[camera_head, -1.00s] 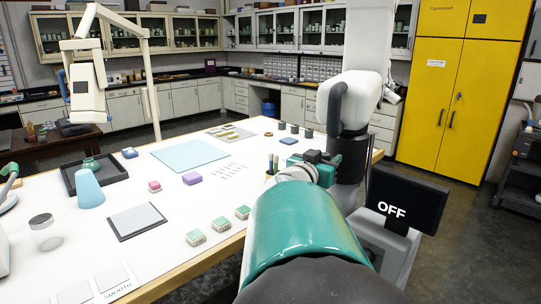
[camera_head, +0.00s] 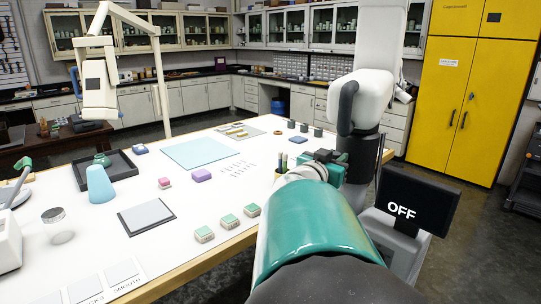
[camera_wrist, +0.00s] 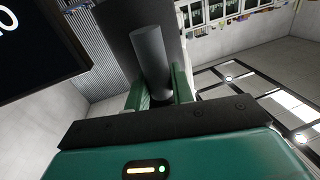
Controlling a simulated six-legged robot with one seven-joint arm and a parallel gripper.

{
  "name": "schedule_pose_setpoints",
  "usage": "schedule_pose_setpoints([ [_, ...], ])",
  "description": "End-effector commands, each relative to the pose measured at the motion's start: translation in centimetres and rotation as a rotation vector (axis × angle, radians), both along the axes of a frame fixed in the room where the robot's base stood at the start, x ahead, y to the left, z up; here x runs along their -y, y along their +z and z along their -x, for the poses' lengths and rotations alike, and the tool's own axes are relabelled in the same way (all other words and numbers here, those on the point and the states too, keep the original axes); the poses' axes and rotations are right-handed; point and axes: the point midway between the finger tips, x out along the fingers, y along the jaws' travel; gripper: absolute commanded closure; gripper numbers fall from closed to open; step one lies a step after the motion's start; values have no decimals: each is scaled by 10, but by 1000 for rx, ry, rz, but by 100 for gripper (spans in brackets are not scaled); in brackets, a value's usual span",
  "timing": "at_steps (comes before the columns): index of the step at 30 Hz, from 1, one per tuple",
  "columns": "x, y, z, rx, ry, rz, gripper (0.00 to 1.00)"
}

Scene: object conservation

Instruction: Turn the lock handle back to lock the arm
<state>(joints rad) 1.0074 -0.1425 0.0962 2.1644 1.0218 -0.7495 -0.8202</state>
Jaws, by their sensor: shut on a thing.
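The lock handle shows in the wrist view as a dark grey cylinder (camera_wrist: 150,55), standing between the two green fingers of my gripper (camera_wrist: 160,92). The fingers are shut on it. In the head view my gripper (camera_head: 325,160) is at the side of the white machine's dark column (camera_head: 361,155), beyond my green arm. The handle cannot be made out clearly there. The machine has a white head with a black curved grip (camera_head: 347,108). A black screen (camera_head: 408,204) beside the column reads "OFF".
A white table (camera_head: 180,220) to the left holds a blue mat (camera_head: 195,153), a dark tray (camera_head: 122,167), a blue cone (camera_head: 100,186) and several small blocks. A yellow cabinet (camera_head: 450,100) stands behind at right. Open floor shows at right.

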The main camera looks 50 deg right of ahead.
Motion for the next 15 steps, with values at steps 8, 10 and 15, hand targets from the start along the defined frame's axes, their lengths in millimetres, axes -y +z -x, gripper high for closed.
schedule_pose_setpoints([
  [8, -1, 0, 3, 158, 2, 26, 99],
  [10, -1, -1, 4, 216, 2, 35, 99],
  [15, -2, -2, 7, 372, 2, 59, 99],
])
